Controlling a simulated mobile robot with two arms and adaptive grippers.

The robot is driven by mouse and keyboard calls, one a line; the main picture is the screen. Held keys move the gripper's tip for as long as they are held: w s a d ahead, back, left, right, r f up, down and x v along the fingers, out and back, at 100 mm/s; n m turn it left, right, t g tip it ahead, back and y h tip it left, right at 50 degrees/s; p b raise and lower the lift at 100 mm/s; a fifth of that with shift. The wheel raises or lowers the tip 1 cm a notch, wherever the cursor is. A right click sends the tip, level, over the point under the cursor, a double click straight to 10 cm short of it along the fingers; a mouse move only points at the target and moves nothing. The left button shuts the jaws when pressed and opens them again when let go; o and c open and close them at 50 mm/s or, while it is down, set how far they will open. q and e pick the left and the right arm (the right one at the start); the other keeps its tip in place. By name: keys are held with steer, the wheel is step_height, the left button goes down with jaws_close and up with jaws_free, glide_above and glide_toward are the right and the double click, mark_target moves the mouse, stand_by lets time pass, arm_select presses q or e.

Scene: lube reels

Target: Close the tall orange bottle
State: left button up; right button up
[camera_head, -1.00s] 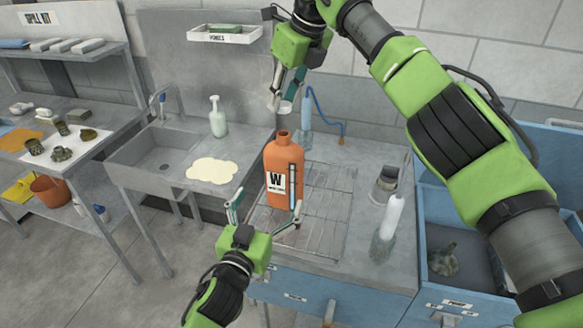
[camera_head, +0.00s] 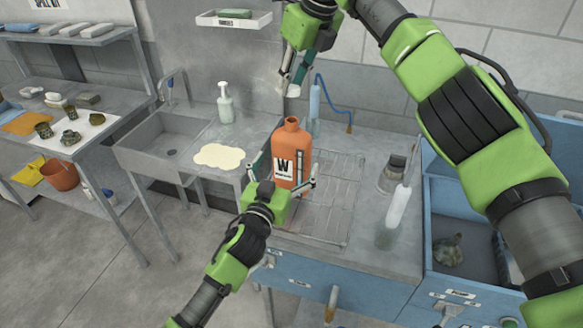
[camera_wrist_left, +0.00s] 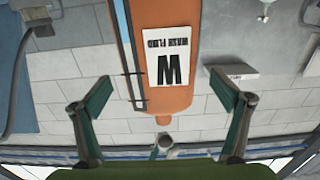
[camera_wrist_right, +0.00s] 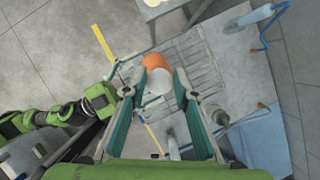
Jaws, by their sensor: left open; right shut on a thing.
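The tall orange bottle (camera_head: 298,140) stands upright on the wire rack, its neck bare and its white label marked W. My left gripper (camera_head: 284,172) is open, with a finger on either side of the bottle in the head view. In the left wrist view the bottle (camera_wrist_left: 183,95) appears upside down between the spread fingers; I cannot tell whether they touch it. My right gripper (camera_head: 292,82) is shut on a white cap (camera_head: 293,91), held above the bottle's neck and apart from it. In the right wrist view the cap (camera_wrist_right: 157,82) partly hides the bottle (camera_wrist_right: 156,62).
The wire rack (camera_head: 335,205) lies on the grey counter. A clear squeeze bottle (camera_head: 398,207) and a glass jar (camera_head: 391,175) stand to the right. A sink (camera_head: 165,145), pale puddle (camera_head: 218,156) and pump bottle (camera_head: 225,105) are at left. An open blue drawer (camera_head: 435,225) is at right.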

arm_select(q)
steer(key=x, duration=0.4)
steer(key=shift+w, duration=0.1)
arm_select(e)
steer(key=shift+w, duration=0.1)
arm_select(q)
steer(key=c, duration=1.7)
arm_select(e)
steer(key=shift+f, duration=2.45)
